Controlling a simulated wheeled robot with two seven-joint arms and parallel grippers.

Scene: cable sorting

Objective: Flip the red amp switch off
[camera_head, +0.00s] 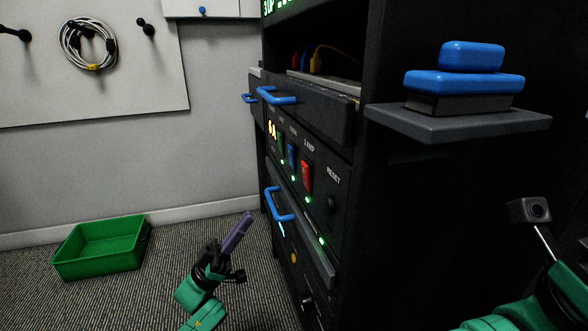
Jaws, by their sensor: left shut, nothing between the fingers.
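The red amp switch (306,177) is on the dark front panel of the rack, the rightmost of three coloured switches in a row. A small green light glows below it. Whether its rocker is tipped up or down is too small to tell. My left gripper (240,230) is shut and empty, with a purple part along its fingers. It is in front of the rack, lower and to the left of the red switch, and apart from it. My right arm enters at the lower right; its fingers do not show.
A blue switch (292,158) and a green switch (281,147) sit left of the red one; a black reset knob (328,205) is to its right. Blue handles (276,96) (280,204) stick out above and below. A grey shelf (460,119) juts out at right. A green bin (100,247) stands on the floor.

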